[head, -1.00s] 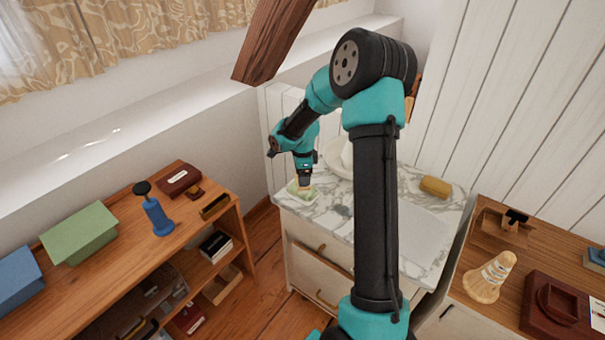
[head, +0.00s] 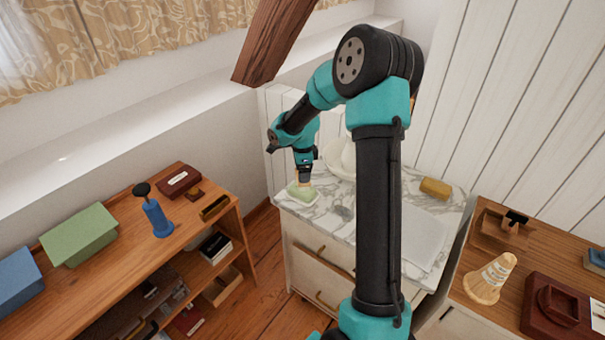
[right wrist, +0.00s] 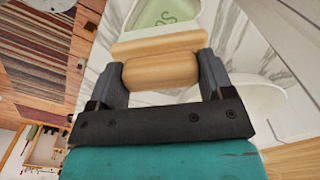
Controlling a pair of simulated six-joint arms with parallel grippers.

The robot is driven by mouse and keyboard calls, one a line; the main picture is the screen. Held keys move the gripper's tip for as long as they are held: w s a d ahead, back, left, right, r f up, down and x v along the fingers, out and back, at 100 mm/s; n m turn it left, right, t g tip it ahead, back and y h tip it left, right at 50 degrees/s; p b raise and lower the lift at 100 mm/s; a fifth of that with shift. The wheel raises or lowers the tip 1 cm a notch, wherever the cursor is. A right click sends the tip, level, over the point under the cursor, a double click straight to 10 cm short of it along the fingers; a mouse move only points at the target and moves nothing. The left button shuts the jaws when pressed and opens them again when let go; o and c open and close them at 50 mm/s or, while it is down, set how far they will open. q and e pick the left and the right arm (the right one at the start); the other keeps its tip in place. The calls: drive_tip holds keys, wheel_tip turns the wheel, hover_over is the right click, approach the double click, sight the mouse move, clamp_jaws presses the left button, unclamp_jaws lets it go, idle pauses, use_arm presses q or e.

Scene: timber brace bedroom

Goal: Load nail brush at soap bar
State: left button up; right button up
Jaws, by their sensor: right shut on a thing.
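The nail brush (right wrist: 162,70) is pale wood with a rounded grip and a flat block; its bristles are hidden. My right gripper (head: 304,172) is shut on it, one finger at each end of the grip in the right wrist view (right wrist: 160,72). The soap bar (head: 300,192) is pale green and lies in a white dish on the marble top's left corner. In the right wrist view the soap bar (right wrist: 166,14) shows raised letters, beyond the brush. In the head view the brush is at the soap's far side; I cannot tell whether they touch. My left gripper is out of view.
A wooden shelf unit (head: 115,270) stands left.

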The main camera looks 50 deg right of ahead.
drive_tip(key=shift+r, duration=2.3)
drive_tip(key=shift+a, duration=0.1)
